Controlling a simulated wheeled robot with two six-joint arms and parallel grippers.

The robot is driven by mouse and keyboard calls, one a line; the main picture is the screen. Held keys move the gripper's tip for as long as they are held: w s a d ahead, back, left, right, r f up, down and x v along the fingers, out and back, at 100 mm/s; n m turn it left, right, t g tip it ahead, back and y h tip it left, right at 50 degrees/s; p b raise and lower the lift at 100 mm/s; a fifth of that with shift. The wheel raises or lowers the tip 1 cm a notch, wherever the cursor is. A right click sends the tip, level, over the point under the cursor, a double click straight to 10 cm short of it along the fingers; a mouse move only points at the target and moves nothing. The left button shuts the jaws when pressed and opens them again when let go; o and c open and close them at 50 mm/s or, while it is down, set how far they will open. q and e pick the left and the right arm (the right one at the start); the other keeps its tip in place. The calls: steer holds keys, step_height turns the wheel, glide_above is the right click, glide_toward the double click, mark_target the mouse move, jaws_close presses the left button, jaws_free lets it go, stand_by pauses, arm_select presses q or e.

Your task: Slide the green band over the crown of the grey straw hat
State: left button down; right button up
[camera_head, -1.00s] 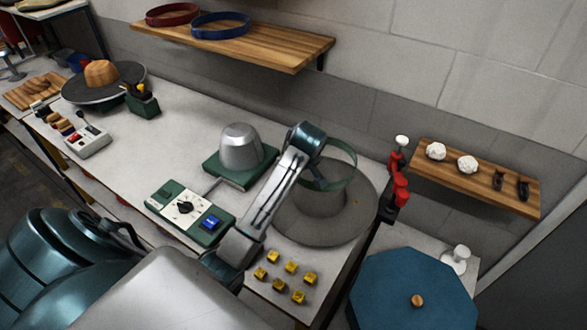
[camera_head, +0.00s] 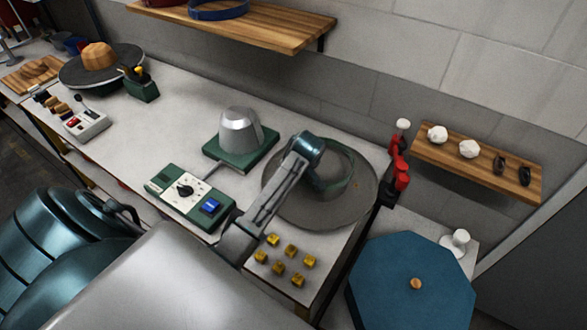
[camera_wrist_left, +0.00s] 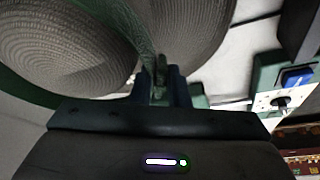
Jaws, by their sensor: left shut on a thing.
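The grey straw hat (camera_head: 290,207) lies brim down on the right part of the bench, its crown partly hidden by my arm. The green band (camera_head: 348,178) is a thin ring low around the crown in the head view. In the left wrist view my left gripper (camera_wrist_left: 160,78) is shut on the edge of the band (camera_wrist_left: 143,38), beside the woven crown (camera_wrist_left: 65,50) and above the brim (camera_wrist_left: 195,40). The band curves along the crown there; its far side is hidden. My right gripper is not in view.
A grey metal block (camera_head: 239,132) on a green base stands left of the hat. A control box (camera_head: 190,200) with a blue button and several yellow cubes (camera_head: 279,269) lie in front. A red clamp (camera_head: 399,170) stands at the right edge, with a blue octagonal top (camera_head: 412,300) below.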

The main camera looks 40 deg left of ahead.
arm_select(q)
step_height(320, 180, down, 2)
steer(key=shift+f, duration=0.1)
steer(key=shift+f+b, duration=0.55)
steer(key=shift+f, duration=1.25)
steer(key=shift+s+f, duration=0.15)
steer(key=shift+f, duration=0.1)
